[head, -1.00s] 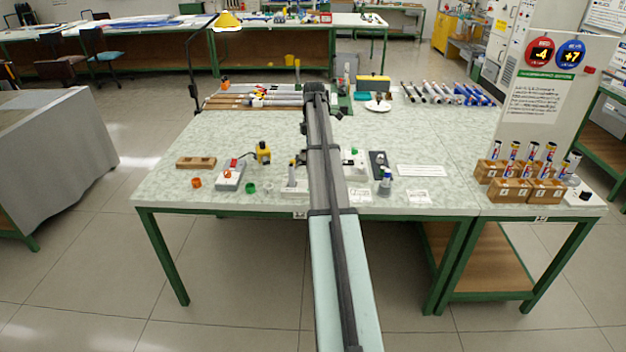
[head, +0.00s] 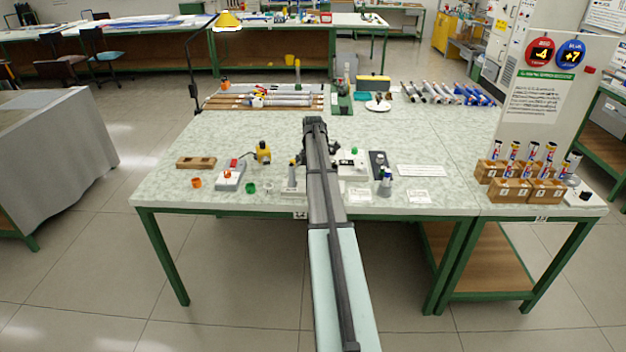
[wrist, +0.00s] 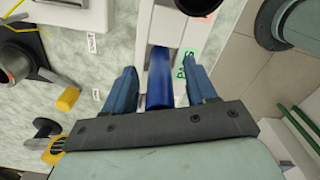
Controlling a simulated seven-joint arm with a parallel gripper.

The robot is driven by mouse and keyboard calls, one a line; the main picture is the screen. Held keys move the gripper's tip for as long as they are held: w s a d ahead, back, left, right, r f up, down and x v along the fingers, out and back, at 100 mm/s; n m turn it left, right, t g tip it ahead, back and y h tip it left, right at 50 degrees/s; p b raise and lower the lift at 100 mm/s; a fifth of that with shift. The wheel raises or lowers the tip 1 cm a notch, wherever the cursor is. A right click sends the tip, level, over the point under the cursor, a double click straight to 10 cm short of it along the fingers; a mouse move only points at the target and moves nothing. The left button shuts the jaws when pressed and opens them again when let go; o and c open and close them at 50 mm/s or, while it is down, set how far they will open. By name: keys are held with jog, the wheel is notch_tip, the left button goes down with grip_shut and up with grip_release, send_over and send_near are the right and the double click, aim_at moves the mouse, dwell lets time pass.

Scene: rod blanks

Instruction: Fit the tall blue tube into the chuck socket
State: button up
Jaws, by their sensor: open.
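In the wrist view, a blue tube (wrist: 160,82) shows between the two blue fingers of my gripper (wrist: 162,70). The fingers are open, with a gap on each side of the tube. The tube's far part meets a white fixture (wrist: 178,27) with a green label beside it; I cannot tell how deep it sits or whether it is tilted. In the head view my arm covers this spot, so the tube cannot be made out there. I cannot identify the chuck socket with certainty in either view.
In the head view, a white box with a green button (head: 352,160) stands right of my arm. A grey box with a red part (head: 230,178) and a yellow-black device (head: 263,152) stand left. Wooden blocks with tubes (head: 510,190) are at far right.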

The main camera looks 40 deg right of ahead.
jog(key=shift+f, duration=0.2)
grip_shut()
dwell(0.4)
